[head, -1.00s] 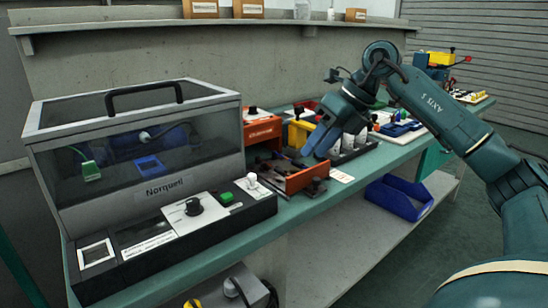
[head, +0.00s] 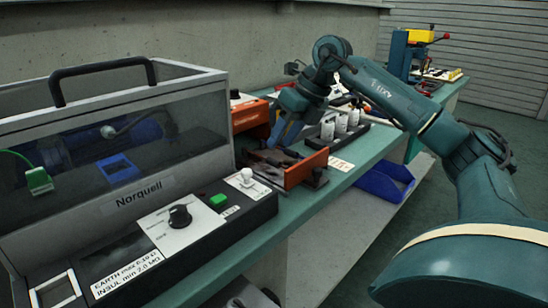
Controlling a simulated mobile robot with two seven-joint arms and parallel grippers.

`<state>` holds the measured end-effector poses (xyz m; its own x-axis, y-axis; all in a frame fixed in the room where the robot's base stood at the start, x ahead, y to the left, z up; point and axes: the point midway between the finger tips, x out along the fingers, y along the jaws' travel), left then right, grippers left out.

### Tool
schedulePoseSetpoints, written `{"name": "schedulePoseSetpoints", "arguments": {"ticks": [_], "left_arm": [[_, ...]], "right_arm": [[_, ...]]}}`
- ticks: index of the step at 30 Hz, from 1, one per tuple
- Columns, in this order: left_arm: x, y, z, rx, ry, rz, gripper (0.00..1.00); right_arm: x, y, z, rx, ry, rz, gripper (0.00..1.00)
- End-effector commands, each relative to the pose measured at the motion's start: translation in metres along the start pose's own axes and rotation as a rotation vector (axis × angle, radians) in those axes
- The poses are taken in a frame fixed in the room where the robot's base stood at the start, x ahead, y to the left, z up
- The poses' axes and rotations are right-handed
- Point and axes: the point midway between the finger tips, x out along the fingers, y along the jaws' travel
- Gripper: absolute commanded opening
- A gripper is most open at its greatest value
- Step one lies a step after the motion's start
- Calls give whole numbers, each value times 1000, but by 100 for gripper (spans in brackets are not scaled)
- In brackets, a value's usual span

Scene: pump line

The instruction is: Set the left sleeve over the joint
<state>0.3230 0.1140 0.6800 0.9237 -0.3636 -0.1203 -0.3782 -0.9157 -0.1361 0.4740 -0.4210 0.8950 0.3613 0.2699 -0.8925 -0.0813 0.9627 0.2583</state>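My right gripper (head: 284,138) points down over an orange-sided open fixture (head: 300,172) on the bench. Its fingertips are small and dark here, so I cannot tell whether they are apart or hold anything. Dark parts lie in the fixture, partly hidden by the gripper and the orange wall. I cannot make out a sleeve or a joint among them. My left gripper is outside the view.
A clear-sided test box (head: 140,188) with a black handle stands at left, behind a control panel (head: 180,216). A blue bin (head: 385,184) sits below the bench edge. An orange box (head: 249,116) is behind.

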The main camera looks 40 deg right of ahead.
Motion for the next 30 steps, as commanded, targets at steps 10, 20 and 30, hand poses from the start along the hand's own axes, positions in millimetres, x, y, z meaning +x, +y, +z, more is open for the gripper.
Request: {"name": "schedulePoseSetpoints", "arguments": {"ticks": [10,20,30], "left_arm": [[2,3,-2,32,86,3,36],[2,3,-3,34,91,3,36],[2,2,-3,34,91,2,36]], "right_arm": [[43,0,0,0,0,1,37],[45,0,0,-1,0,1,36],[45,0,0,-1,0,1,8]]}}
